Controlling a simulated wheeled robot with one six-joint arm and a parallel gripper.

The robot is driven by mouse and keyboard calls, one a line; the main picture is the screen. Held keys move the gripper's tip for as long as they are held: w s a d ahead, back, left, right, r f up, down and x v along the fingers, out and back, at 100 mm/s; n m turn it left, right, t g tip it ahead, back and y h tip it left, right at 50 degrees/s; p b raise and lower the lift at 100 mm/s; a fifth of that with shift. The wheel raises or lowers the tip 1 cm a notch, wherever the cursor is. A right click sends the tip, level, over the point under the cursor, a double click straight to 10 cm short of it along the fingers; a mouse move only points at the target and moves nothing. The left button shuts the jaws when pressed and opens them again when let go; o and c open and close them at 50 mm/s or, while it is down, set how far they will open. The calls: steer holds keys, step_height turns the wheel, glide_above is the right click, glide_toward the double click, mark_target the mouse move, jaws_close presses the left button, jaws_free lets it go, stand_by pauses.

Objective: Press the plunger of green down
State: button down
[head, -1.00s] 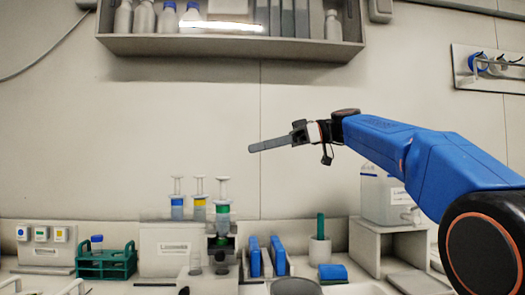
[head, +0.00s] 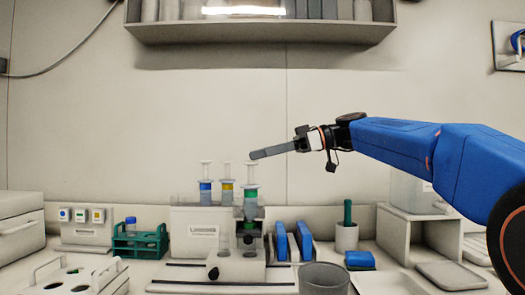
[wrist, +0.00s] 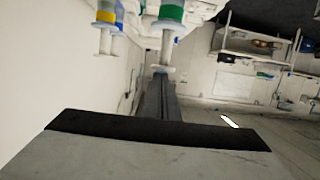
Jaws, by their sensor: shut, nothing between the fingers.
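Three upright syringes with white plungers stand in a row at a white dispenser box (head: 193,233). The green syringe (head: 250,194) is the rightmost, with its plunger (head: 250,172) raised. The blue syringe (head: 205,188) and yellow syringe (head: 227,188) stand to its left. My gripper (head: 254,154) is shut and empty, its fingers tilted slightly down to the left. Its tip appears just above the green plunger's top; I cannot tell whether they touch. In the wrist view the green syringe (wrist: 172,12) and its plunger end (wrist: 163,69) show beyond my fingertips (wrist: 162,80).
A green tube rack (head: 140,243) and a panel with coloured buttons (head: 82,228) stand to the left. Blue holders (head: 281,242), a grey cup (head: 324,280) and a white stand (head: 408,222) are to the right. A shelf (head: 260,30) hangs above. The air around my gripper is clear.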

step_height(320, 180, down, 2)
stand_by(0.5)
